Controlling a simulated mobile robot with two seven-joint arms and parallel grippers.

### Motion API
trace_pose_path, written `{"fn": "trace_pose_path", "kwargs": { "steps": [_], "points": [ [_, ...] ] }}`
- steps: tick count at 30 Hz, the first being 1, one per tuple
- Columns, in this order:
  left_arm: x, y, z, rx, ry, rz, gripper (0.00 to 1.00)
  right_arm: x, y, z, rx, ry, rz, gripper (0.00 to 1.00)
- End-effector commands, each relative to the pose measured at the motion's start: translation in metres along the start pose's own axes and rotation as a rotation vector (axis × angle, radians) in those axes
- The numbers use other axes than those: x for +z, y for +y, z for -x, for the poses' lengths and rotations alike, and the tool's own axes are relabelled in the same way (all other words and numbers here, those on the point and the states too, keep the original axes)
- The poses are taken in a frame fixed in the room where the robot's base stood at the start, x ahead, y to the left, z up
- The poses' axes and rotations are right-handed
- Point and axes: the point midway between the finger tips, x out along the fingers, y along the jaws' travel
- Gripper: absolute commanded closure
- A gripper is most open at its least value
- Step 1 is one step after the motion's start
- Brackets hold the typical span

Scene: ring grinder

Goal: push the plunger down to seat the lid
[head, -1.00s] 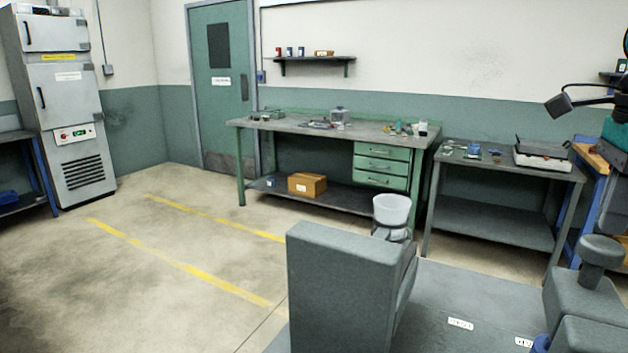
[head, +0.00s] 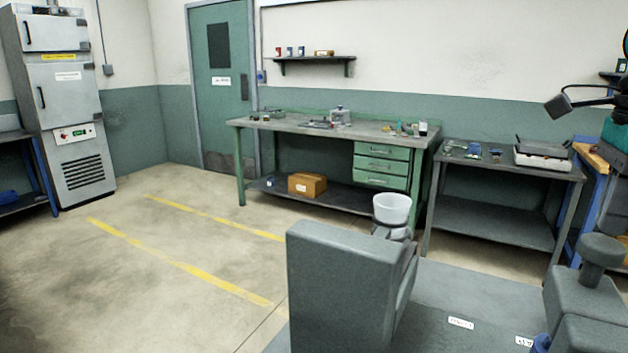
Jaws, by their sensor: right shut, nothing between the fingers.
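A small pale canister with a knob-like top (head: 340,115) stands on the green workbench; it is too small to tell whether it is the lid and plunger. A short grey post with a wide round cap (head: 601,249) stands at the lower right, and I cannot tell whether it is mine. My right gripper is shut with nothing in it; I cannot pick out its fingertips among the grey parts in the foreground. No arm comes in from the left, and I see no left gripper.
The green workbench (head: 290,124) carries several small items, with a cardboard box (head: 307,184) on its lower shelf. A grey table (head: 490,166) with a flat device (head: 542,155) stands to its right. A white cup-shaped part (head: 392,209) rises behind a large grey block (head: 340,290). Floor at left is clear.

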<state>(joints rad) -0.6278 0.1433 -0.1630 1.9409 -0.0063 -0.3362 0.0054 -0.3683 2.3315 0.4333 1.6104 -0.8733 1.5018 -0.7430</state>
Motion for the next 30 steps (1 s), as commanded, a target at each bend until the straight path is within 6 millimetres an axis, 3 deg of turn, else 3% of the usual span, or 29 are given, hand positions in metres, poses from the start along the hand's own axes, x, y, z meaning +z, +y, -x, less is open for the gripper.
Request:
{"fn": "trace_pose_path", "kwargs": {
  "steps": [30],
  "points": [
    [0.014,0.000,-0.013,-0.001,0.006,-0.001,0.00,0.000,0.000,-0.033,0.002,0.000,-0.001,1.00]
  ]
}}
